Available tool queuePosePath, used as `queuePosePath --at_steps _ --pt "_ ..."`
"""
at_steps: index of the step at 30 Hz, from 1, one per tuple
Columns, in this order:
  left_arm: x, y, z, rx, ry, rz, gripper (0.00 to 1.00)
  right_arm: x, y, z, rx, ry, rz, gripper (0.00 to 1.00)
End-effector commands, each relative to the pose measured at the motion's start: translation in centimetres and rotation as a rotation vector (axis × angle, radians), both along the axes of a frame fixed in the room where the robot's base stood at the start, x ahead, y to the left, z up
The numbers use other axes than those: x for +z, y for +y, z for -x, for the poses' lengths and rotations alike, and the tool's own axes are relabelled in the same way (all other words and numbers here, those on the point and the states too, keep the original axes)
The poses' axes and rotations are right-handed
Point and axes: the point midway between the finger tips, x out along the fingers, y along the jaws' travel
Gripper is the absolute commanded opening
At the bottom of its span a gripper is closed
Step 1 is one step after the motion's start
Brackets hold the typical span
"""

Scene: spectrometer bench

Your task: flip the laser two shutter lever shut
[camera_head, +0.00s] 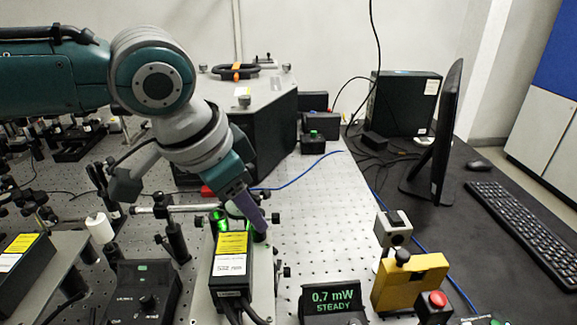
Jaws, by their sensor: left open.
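A black laser box (232,270) with yellow and white labels stands at the centre front, cables leaving its near end. Green light glows at its far end (218,221). My left gripper (259,228) comes down from the upper left, its purple fingers just right of that glowing end. It is open, with nothing seen held; I cannot tell whether it touches anything. I cannot make out the shutter lever, which may be hidden by the fingers. A second labelled black laser box (20,268) stands at the left edge. I cannot read which laser is number two. My right gripper is out of view.
A power display (332,304) reads 0.7 mW STEADY. A yellow block (411,283) and a red button (437,300) stand at the front right. A knob controller (143,295) is left of the laser. The perforated bench (325,215) is clear right of the gripper.

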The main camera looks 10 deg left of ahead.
Motion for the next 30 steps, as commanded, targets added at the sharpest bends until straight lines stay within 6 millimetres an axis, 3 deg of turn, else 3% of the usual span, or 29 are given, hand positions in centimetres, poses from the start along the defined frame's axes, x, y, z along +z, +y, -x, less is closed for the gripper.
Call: queuePosePath --at_steps 1,11,23,30 --pt "0.01 0.01 0.01 0.0 0.0 0.0 0.38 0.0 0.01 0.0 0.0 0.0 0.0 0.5" --pt "0.03 0.01 0.02 0.0 0.0 0.0 0.01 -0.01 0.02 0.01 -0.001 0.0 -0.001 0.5" --pt "0.05 0.04 0.06 0.001 0.001 0.006 0.0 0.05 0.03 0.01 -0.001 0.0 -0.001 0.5" --pt "-0.15 0.97 0.4 0.004 -0.036 0.149 0.0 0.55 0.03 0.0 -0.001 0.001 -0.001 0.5"
